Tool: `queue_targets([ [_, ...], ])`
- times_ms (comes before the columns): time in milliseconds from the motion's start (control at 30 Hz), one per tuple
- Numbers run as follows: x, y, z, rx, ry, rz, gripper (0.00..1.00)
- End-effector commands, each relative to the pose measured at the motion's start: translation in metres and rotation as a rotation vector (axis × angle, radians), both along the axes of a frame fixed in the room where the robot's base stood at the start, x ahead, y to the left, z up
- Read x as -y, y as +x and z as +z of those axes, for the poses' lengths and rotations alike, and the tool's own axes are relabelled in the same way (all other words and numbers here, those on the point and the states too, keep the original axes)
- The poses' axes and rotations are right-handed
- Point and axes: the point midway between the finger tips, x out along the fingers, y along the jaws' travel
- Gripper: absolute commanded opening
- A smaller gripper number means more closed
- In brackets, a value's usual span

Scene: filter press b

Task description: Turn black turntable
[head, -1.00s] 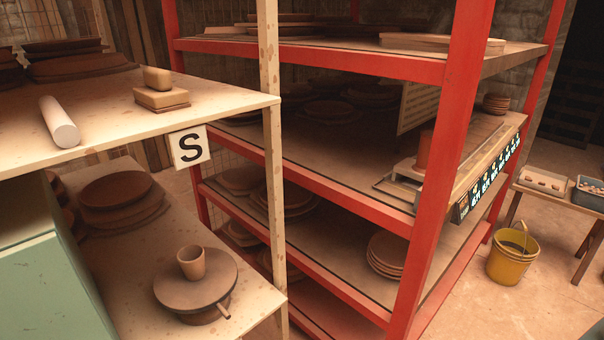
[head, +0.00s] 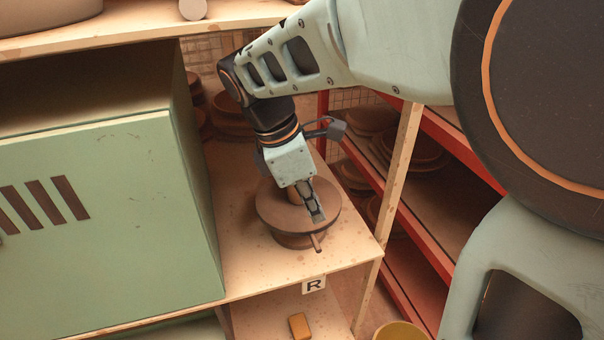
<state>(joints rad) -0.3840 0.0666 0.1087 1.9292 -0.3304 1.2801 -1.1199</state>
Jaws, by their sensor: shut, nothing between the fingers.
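The turntable (head: 272,212) is a round disc that looks dark brown here. It stands on a lower base on the pale wooden shelf, right of the green cabinet. A short peg-like handle (head: 317,243) sticks out below the disc at the front. A clay cup stands on the disc, mostly hidden behind my gripper. My gripper (head: 317,215) points down over the front right part of the disc. Its fingers are shut and hold nothing. I cannot tell whether the fingertips touch the disc.
The green cabinet (head: 110,215) stands close on the left. A wooden post (head: 402,160) and a red rack (head: 455,140) with clay plates are on the right. The shelf edge bears an R label (head: 314,285). Below are a yellow-brown block (head: 299,326) and a yellow bucket (head: 400,332).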

Motion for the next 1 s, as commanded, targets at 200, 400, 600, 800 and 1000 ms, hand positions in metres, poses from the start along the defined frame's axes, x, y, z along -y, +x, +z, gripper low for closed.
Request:
queue_targets([
  [200,-0.040,-0.014,-0.006,-0.002,0.033,0.102,0.00],
  [400,-0.032,-0.013,-0.032,-0.004,0.031,0.102,0.00],
  [600,-0.021,-0.010,-0.067,-0.005,0.031,0.100,0.00],
  [800,-0.014,-0.007,-0.091,-0.002,0.031,0.100,0.00],
  [1000,-0.012,-0.006,-0.098,0.000,0.032,0.100,0.00],
])
